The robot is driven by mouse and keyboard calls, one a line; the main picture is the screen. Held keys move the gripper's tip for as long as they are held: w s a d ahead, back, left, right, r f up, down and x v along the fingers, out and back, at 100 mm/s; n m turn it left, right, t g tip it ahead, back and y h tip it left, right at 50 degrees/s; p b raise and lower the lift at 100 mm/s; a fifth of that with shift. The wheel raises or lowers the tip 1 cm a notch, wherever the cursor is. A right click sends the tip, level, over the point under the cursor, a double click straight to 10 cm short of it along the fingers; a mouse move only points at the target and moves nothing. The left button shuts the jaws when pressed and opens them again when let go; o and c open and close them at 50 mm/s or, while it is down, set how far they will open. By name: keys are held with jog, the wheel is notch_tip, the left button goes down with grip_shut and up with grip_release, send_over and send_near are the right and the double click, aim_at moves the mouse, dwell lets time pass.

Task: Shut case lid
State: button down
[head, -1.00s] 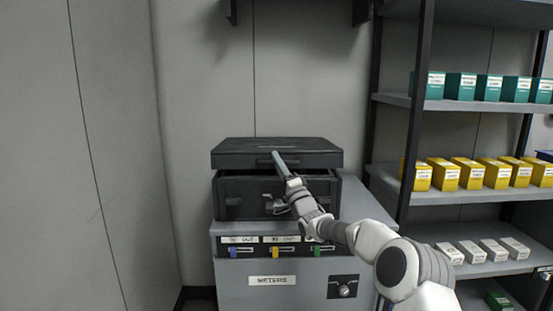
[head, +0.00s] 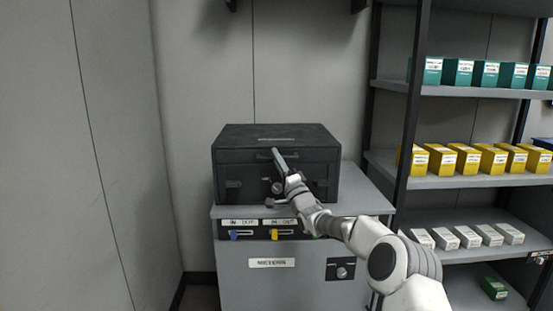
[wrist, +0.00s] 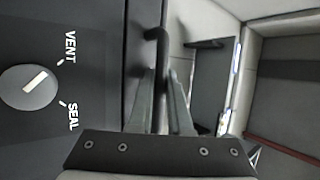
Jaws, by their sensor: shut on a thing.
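The black case (head: 235,190) sits on top of the grey cabinet. Its lid (head: 250,137) lies down on the case body with no gap that I can see in the head view. My gripper (head: 279,158) is at the front of the lid, at its handle. In the wrist view the fingers (wrist: 165,100) are shut on the dark lid handle (wrist: 157,45).
The grey cabinet (head: 230,285) has a row of coloured tabs, a label and a dial on its front. A shelf rack (head: 405,120) with teal, yellow and white boxes stands close on the right. A bare wall is behind and left.

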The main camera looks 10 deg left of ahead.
jog(key=c, duration=1.3)
grip_release()
jog(key=shift+w+d+f, duration=0.1)
jog(key=shift+f, duration=0.7)
jog(key=shift+o, duration=0.9)
jog(key=shift+r, duration=0.15)
jog(key=shift+d, duration=0.1)
jog(key=p+v, duration=0.3)
jog(key=v, duration=1.4)
jog(key=shift+s+r, duration=0.3)
jog(key=shift+r, duration=0.05)
